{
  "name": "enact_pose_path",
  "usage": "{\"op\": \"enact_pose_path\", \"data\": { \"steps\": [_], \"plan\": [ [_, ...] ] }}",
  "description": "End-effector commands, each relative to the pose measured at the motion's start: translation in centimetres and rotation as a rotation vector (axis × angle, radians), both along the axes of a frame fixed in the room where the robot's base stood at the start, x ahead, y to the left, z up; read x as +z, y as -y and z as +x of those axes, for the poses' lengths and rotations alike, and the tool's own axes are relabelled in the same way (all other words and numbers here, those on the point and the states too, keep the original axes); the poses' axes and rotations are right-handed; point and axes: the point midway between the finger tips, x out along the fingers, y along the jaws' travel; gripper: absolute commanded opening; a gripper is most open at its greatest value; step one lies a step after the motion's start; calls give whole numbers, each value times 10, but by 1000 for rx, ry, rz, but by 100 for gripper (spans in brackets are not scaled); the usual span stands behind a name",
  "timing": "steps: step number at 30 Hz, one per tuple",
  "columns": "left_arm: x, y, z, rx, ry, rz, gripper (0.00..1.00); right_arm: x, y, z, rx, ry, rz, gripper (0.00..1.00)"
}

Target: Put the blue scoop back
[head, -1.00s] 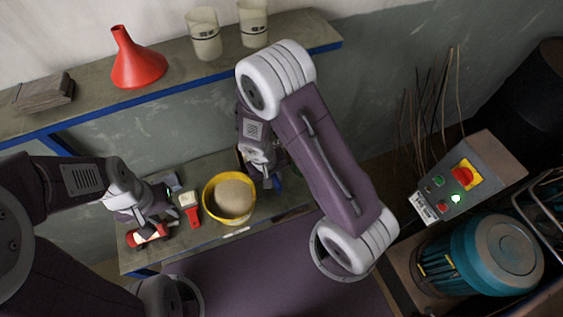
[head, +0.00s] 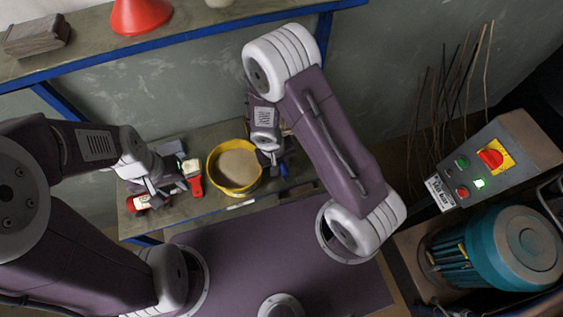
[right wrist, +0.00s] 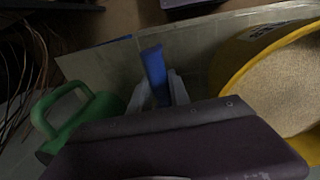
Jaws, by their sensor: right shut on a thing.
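The blue scoop (head: 283,169) is at my right gripper (head: 273,155), just right of the yellow bucket in the head view. In the right wrist view its blue handle (right wrist: 154,68) stands between the two fingers of my right gripper (right wrist: 160,90), which is shut on it. The rest of the scoop is hidden. The yellow bucket (head: 213,180) holds pale, grainy material; its yellow side (right wrist: 232,65) also shows in the right wrist view. My left gripper (head: 158,183) is over the bench's left part; its finger gap is unclear.
A red-and-white tool (head: 194,184) and another red item (head: 138,202) lie near my left gripper. A green handled object (right wrist: 72,112) is left of my right gripper in the wrist view. A shelf (head: 190,32) with a red funnel (head: 140,14) is above. A switch box (head: 490,165) stands at right.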

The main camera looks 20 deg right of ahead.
Motion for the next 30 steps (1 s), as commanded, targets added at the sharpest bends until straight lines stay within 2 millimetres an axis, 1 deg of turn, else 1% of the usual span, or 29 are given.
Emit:
{"op": "enact_pose_path", "data": {
  "steps": [13,30],
  "plan": [
    [-2,0,0,0,0,0,36,-2,0,0,0,0,0,0],
    [-13,0,0,0,0,0,36,-12,0,0,-1,0,0,0]
  ]
}}
